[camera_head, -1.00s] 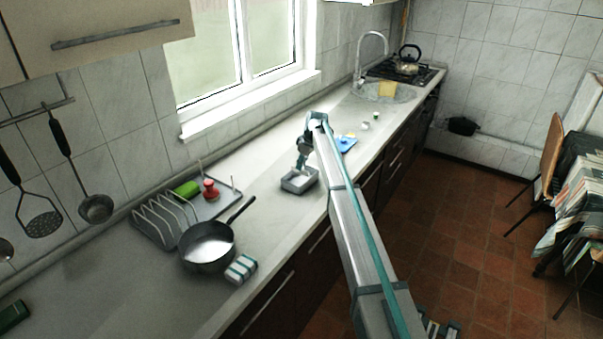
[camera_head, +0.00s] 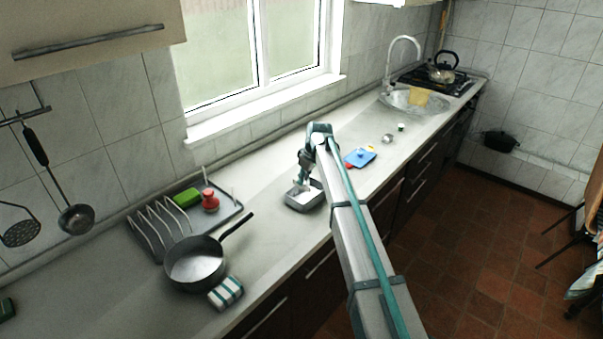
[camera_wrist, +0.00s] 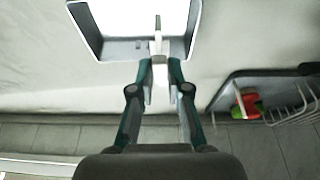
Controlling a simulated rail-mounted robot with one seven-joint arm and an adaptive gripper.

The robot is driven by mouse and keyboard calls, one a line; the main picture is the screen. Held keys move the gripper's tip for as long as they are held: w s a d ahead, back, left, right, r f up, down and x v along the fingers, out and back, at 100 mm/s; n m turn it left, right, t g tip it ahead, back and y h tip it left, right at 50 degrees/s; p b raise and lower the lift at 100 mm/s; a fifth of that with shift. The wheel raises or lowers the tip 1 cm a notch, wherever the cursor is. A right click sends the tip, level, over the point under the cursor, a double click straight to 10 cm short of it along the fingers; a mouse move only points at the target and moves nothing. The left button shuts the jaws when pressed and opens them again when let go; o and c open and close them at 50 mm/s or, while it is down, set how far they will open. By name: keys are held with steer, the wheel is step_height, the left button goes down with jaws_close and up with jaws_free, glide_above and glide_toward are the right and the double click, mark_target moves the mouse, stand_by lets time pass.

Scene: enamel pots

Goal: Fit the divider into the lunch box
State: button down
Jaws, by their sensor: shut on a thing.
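The lunch box (camera_head: 304,207) is a grey open-topped tray with a bright interior, standing on the counter. In the wrist view, its near wall (camera_wrist: 118,50) and bright inside fill the top. My gripper (camera_head: 303,186) is at the box's opening. In the wrist view, my gripper (camera_wrist: 160,66) is shut on the divider (camera_wrist: 158,44), a thin pale piece seen almost edge-on. The divider's far end overlaps the box interior and it crosses the near wall in the picture. I cannot tell whether it touches the box or how deep it sits.
A dark pan (camera_head: 196,264), a striped cloth-like block (camera_head: 226,292) and a dish rack (camera_head: 160,226) with green and red items stand left of the box. A blue item (camera_head: 360,157) lies to its right. The sink (camera_head: 414,101) is farther back. Counter around the box is clear.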

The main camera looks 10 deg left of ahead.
mark_target(304, 189)
steer(key=shift+f, duration=0.1)
steer(key=shift+s+a+f+b, duration=0.1)
steer(key=shift+f+b, duration=0.2)
steer(key=shift+f, duration=0.15)
steer(key=shift+f+b, duration=0.55)
steer(key=shift+f, duration=1.1)
steer(key=shift+f+b, duration=0.7)
steer(key=shift+f, duration=0.65)
stand_by(0.5)
steer(key=c, duration=1.1)
jaws_free()
steer(key=shift+o, duration=0.2)
